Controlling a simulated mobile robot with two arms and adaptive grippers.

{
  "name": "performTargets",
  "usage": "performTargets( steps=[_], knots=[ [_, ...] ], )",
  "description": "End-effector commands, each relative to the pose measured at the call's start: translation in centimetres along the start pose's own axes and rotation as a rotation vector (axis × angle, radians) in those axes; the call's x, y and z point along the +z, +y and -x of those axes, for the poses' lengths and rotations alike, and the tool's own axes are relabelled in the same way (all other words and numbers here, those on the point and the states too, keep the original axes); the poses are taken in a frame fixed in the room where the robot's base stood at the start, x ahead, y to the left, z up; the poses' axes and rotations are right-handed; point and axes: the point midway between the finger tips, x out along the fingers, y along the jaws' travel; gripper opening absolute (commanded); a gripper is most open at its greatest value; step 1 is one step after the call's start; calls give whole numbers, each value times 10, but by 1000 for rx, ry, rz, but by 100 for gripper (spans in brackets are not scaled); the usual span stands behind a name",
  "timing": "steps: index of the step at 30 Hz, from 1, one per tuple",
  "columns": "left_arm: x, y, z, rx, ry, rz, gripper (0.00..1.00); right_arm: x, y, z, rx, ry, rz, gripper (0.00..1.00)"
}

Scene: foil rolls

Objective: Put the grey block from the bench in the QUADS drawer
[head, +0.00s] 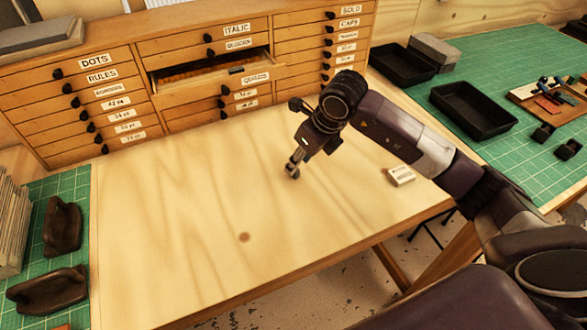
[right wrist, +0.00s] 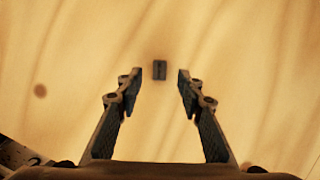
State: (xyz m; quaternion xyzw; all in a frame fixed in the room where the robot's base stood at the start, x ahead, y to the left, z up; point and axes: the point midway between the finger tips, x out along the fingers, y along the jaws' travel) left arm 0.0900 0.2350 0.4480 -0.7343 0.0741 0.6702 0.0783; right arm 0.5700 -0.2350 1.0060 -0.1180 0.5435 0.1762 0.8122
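The grey block (right wrist: 159,70) is a small dark piece on the pale bench, seen in the right wrist view. It lies beyond and between my right gripper's fingertips, apart from both. My right gripper (right wrist: 155,80) is open and empty. In the head view my right gripper (head: 293,169) points down over the middle of the bench (head: 180,220); I cannot make the block out there. The QUADS drawer (head: 205,89) in the cabinet's middle column is pulled out, its inside partly visible. A small dark piece (head: 236,70) shows at its front rim. My left gripper is out of view.
A small whitish box (head: 400,176) lies on the bench to the right. Black trays (head: 474,110) stand on the green mat (head: 500,60). Dark brown shaped objects (head: 62,226) sit on the left mat. The bench's left and front areas are clear.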

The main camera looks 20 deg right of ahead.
Motion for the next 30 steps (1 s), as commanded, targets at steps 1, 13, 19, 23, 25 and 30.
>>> performTargets(
  steps=[1, 13, 19, 23, 25, 30],
  knots=[
    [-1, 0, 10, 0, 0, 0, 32, 0, 2, -4, 4, 5, -2, 35],
    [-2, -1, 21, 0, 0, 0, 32, -1, 1, -41, 0, 0, 1, 35],
    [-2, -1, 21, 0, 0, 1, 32, -1, 1, -41, 0, -1, 1, 27],
    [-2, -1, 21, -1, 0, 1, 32, -1, 1, -40, 0, -1, 1, 13],
    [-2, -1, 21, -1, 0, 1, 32, -1, 1, -40, 0, -1, 1, 5],
    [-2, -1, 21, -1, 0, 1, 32, -1, 1, -40, 0, -1, 1, 0]
  ],
)
